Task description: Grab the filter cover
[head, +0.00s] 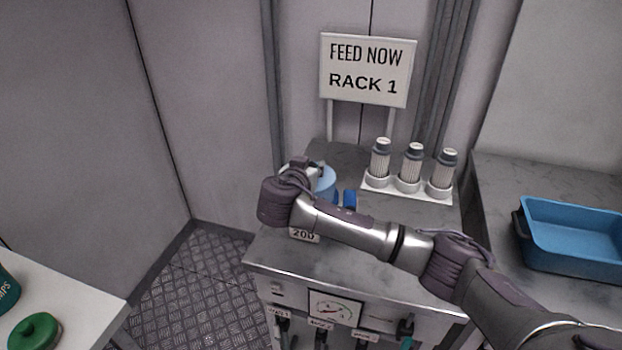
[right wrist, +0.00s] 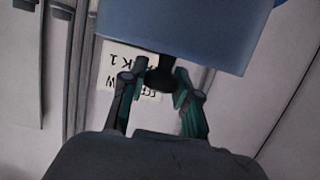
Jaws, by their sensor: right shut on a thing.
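The filter cover is a blue part that fills the top of the right wrist view (right wrist: 185,28), with a dark knob below it. In the head view its light blue side (head: 327,184) shows partly behind my right wrist, above the grey bench. My right gripper (right wrist: 158,88) has its two fingers closed around the dark knob. In the head view the right gripper (head: 309,169) is mostly hidden by my own wrist. I cannot tell whether the cover is raised or still seated. My left gripper is out of view.
A white holder (head: 407,190) with several grey-capped filters stands at the back right of the bench. A sign (head: 367,70) reads "FEED NOW RACK 1". A small blue part (head: 349,199) is beside the cover. A blue tray (head: 575,235) lies right; a green knobbed object (head: 35,331) lies left.

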